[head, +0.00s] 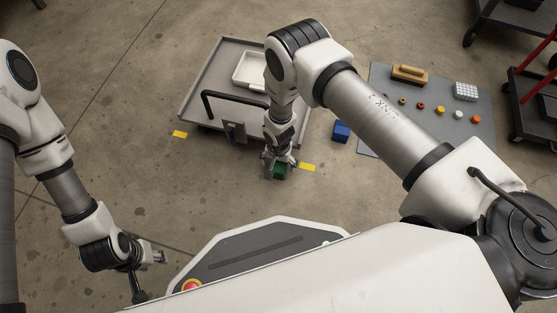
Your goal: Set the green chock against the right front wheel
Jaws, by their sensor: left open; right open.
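The green chock (280,173) is on the floor by the near right corner of the low grey cart (190,100). My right gripper (279,168) is over it, open, with its fingers around or just beside the chock; the exact contact cannot be made out. The cart's right front wheel is hidden behind my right wrist and gripper, so the gap between chock and wheel cannot be seen. My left gripper (150,272) is open and empty, low at the left, away from the cart.
A blue block (341,131) stands beside a grey mat (376,85) with small parts. Dark trolleys (540,105) stand far right.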

